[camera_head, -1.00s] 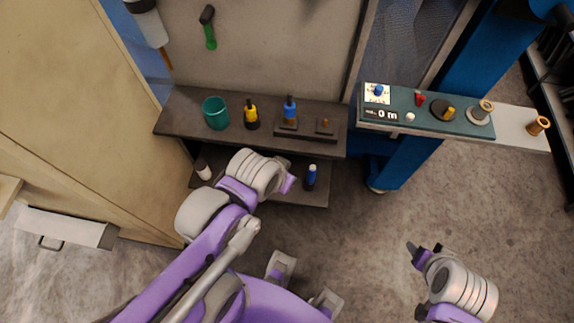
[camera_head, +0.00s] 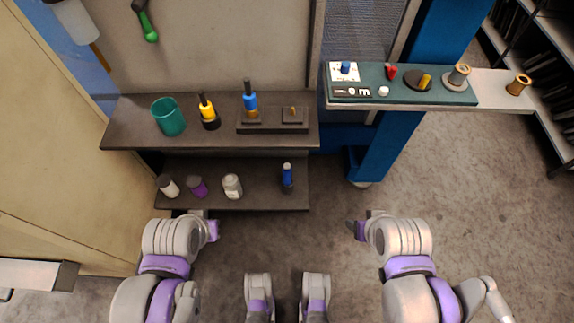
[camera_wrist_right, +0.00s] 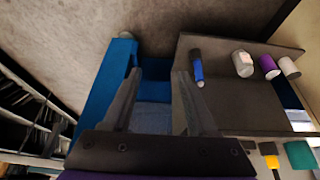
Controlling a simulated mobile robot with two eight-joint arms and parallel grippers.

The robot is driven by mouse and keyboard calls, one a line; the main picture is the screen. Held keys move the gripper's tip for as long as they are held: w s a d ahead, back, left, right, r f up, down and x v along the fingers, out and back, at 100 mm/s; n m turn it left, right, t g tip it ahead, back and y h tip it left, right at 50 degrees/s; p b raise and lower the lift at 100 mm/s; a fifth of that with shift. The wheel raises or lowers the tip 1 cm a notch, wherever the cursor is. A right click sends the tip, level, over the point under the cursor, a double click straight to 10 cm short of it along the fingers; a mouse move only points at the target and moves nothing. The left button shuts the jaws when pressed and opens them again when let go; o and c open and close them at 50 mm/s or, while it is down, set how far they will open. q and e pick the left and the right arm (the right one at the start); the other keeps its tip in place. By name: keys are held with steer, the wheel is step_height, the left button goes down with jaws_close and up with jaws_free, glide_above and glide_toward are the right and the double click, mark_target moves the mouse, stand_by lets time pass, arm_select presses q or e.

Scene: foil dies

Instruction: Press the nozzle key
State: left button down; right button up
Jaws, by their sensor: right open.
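No readable label shows which is the nozzle key. My right gripper (camera_head: 358,230) is below the panel and apart from it. In the right wrist view its fingers (camera_wrist_right: 155,85) are apart with nothing between them. My left gripper (camera_head: 212,230) is below the lower shelf; its fingers are unclear.
The lower shelf (camera_head: 260,193) holds several small bottles. Floor right of the shelves is clear.

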jaws_close()
stand_by(1.7)
